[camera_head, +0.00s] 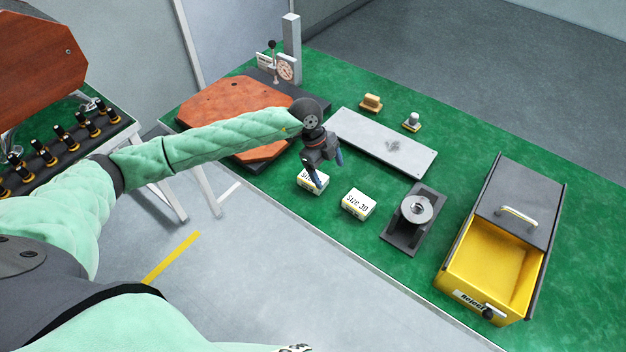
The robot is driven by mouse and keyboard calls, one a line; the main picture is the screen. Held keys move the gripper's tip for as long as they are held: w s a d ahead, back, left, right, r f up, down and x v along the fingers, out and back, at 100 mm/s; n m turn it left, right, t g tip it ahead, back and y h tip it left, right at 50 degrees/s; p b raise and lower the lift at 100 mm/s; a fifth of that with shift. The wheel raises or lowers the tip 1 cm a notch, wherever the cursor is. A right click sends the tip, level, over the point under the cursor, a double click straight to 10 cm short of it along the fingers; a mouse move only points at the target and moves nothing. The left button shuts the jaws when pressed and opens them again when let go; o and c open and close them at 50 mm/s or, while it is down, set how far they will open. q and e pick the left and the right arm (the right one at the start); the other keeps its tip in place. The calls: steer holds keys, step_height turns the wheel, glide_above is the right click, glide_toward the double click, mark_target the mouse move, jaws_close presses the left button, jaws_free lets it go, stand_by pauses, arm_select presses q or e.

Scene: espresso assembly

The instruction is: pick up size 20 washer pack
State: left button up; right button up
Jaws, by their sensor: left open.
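Two small white boxes with yellow trim stand on the green table near its front edge. The right box (358,204) reads "Size 30". The left box (312,183) shows only part of its "Size" label, as my left gripper covers the rest, so its number is hidden. My left gripper (327,169) is open and points down at the left box, with one finger in front of it and the other behind or above its right side. I cannot tell whether the fingers touch the box.
A grey plate (382,138) with small metal parts lies behind the boxes. A dark fixture with a metal ring (417,209) stands right of them. A yellow reject drawer (490,268) is open farther right. A reddish-brown board (240,104) lies under my left forearm.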

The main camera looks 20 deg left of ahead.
arm_select(q)
steer(key=a, duration=0.2)
steer(key=w+a+y, duration=0.1)
steer(key=a, duration=0.1)
steer(key=a+n+y, duration=0.1)
steer(key=shift+w+a, duration=0.35)
steer(key=shift+a, duration=0.05)
steer(key=shift+f+y+p, duration=0.3)
steer(key=shift+f+p, duration=0.2)
steer(key=shift+f, duration=0.2)
steer(key=shift+d+f, duration=0.15)
steer(key=shift+f, duration=0.4)
steer(key=f+p, duration=0.3)
steer(key=f, duration=0.1)
steer(key=shift+d+p, duration=0.2)
steer(key=shift+p, duration=0.1)
steer(key=shift+f, duration=0.55)
arm_select(e)
steer(key=s+d+f, duration=0.3)
steer(key=s+f, duration=0.1)
steer(key=s, duration=0.3)
steer(key=shift+s+f, duration=0.4)
arm_select(q)
steer(key=shift+f, duration=0.15)
arm_select(e)
steer(key=shift+d+f, duration=0.1)
steer(key=shift+d, duration=0.05)
arm_select(q)
steer(key=c, duration=1.2)
